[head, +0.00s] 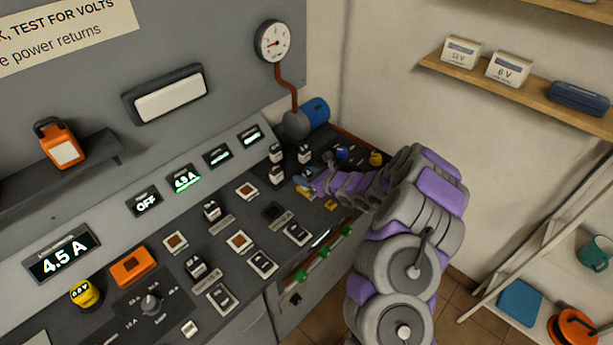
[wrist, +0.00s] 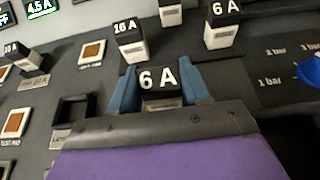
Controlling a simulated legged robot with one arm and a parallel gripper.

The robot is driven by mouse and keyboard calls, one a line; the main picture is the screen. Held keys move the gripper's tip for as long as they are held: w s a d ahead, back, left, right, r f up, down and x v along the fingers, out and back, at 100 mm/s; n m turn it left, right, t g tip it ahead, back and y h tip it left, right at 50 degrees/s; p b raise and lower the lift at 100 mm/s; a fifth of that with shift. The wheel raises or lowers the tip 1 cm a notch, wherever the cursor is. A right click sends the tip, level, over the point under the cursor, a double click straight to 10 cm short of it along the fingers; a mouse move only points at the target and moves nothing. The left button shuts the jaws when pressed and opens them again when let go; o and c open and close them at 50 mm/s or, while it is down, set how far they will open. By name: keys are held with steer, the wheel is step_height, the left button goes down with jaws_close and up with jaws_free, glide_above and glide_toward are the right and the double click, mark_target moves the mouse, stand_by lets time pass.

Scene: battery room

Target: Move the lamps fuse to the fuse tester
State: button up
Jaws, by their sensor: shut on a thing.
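My gripper (wrist: 160,72) is shut on a fuse (wrist: 158,80) with a black top marked 6 A; its blue fingers press on either side. In the head view my gripper (head: 304,184) is at the far right part of the bench, and the fuse is hard to make out there. An empty dark square socket (wrist: 74,112) is left of my gripper in the wrist view, its label partly hidden, starting "LA". It also shows in the head view (head: 273,212). An orange block with a dark square (head: 131,266), possibly the fuse tester, sits at the front left of the bench.
Other fuses stand close behind my gripper: one marked 16 A (wrist: 130,42) and another marked 6 A (wrist: 222,27). A 10 A fuse (wrist: 18,58) is at left. A yellow item (head: 86,294) and knob (head: 150,304) are near the orange block. The panel wall rises behind.

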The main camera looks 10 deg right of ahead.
steer(key=shift+d+f, duration=0.1)
steer(key=shift+f, duration=0.45)
stand_by(0.6)
steer(key=o, duration=0.8)
steer(key=shift+s+r, duration=0.1)
steer(key=shift+s, duration=0.05)
steer(key=shift+p+v, duration=2.05)
steer(key=shift+v, duration=3.4)
